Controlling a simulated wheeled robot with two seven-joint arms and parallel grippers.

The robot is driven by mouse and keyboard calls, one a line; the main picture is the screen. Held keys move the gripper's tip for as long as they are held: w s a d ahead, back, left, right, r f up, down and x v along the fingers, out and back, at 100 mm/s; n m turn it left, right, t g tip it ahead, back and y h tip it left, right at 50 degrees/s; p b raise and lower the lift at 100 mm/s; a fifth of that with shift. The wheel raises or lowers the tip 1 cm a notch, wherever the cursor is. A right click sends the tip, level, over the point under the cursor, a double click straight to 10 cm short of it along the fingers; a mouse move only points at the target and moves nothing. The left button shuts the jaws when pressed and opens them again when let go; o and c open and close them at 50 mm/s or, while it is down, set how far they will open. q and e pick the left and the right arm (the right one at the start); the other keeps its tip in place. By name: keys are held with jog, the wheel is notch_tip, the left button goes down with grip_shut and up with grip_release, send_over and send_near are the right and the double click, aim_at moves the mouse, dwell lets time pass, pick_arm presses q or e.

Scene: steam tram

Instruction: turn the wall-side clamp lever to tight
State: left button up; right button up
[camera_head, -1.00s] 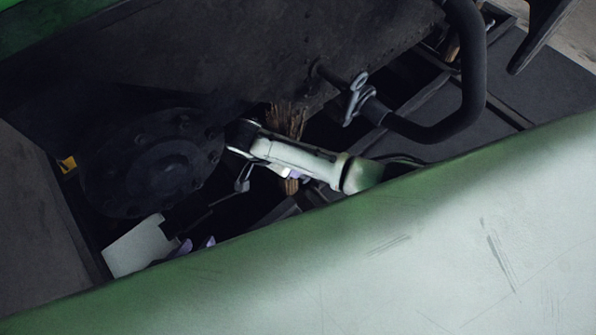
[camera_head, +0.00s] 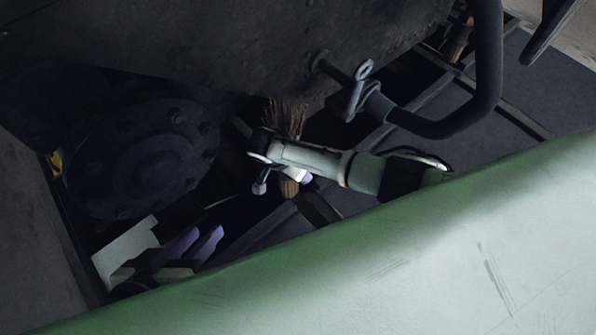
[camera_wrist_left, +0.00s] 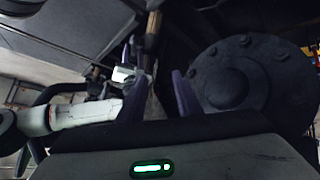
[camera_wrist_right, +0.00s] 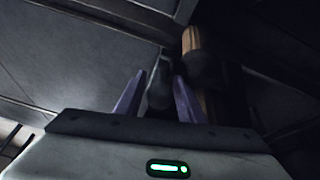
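I cannot pick out the wall-side clamp lever for certain. A grey fitting with a ring (camera_head: 358,92) sits on the bent pipe in the head view. My left gripper (camera_head: 206,236), with purple fingers apart, is low and left of centre, below the round bolted flange (camera_head: 150,165). In the left wrist view its fingers (camera_wrist_left: 158,72) straddle a gap, with the flange close on the right. My right gripper (camera_wrist_right: 160,80) has its fingers apart, with a dim grey rounded piece (camera_wrist_right: 159,92) seen between them; contact is unclear. In the head view my right arm mostly hides that gripper.
A broom-like bundle (camera_head: 285,118) stands close behind my right arm; a wooden piece (camera_wrist_right: 205,100) is beside the right fingers. The thick bent pipe (camera_head: 485,75) is at upper right. A large green-white surface (camera_head: 430,260) covers the foreground.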

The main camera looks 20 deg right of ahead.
jog(key=shift+c, duration=0.3)
grip_shut()
jog(key=shift+d+r+y+p, duration=0.1)
jog(key=shift+r+y+p, duration=0.2)
jog(key=shift+p, duration=0.3)
jog(key=shift+w+d+y+p, duration=0.1)
jog(key=shift+d+y+p, duration=0.15)
jog(key=shift+p, duration=0.35)
jog(key=shift+f+g, duration=0.15)
jog(key=shift+g, duration=0.15)
jog(key=shift+o, duration=0.3)
grip_release()
pick_arm(q)
jog(key=shift+s+a+f+g+y, duration=0.25)
jog(key=shift+a+f+g+y, duration=0.15)
jog(key=shift+a+f+y, duration=0.35)
jog(key=shift+f+h, duration=0.1)
jog(key=shift+h, duration=0.15)
